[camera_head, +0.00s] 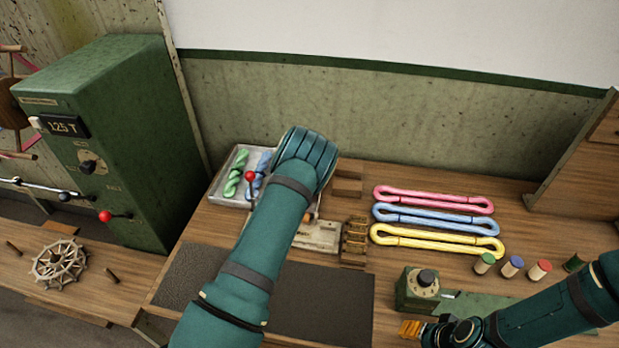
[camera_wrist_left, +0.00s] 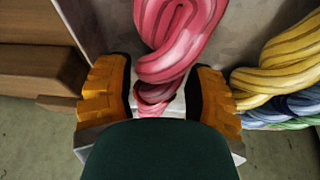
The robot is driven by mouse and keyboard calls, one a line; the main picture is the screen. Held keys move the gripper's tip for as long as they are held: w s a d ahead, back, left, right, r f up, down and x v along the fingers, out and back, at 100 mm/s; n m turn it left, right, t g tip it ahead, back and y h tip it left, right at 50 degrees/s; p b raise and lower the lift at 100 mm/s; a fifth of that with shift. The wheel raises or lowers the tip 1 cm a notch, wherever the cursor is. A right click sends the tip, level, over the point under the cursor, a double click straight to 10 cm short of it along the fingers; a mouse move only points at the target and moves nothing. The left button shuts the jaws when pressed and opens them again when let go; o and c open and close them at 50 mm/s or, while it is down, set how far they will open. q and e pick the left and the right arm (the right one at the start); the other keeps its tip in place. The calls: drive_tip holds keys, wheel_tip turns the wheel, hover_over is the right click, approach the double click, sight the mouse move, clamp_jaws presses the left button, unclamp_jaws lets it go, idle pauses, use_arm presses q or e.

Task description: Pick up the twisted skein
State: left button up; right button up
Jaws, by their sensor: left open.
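In the left wrist view a pink twisted skein (camera_wrist_left: 180,35) lies in a grey tray (camera_wrist_left: 95,20). My left gripper (camera_wrist_left: 160,95) is open, with one orange finger on each side of the skein's near end. Whether the fingers touch it I cannot tell. Yellow (camera_wrist_left: 285,60), blue and green twisted skeins lie to the right. In the head view the tray (camera_head: 222,198) shows a green (camera_head: 236,176) and a blue twisted skein (camera_head: 262,165); my left arm hides the pink one and most of the gripper. My right gripper (camera_head: 410,328) is low at right, away from the tray.
Pink (camera_head: 435,197), blue (camera_head: 437,217) and yellow (camera_head: 437,240) loop skeins lie flat right of the tray. A wooden rack (camera_head: 354,240) stands between. A green cabinet (camera_head: 130,130) stands left; several spools (camera_head: 512,266) stand right.

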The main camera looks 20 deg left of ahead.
use_arm(q)
drive_tip(key=shift+d, duration=0.1)
drive_tip(key=c, duration=0.9)
drive_tip(key=shift+o, duration=0.2)
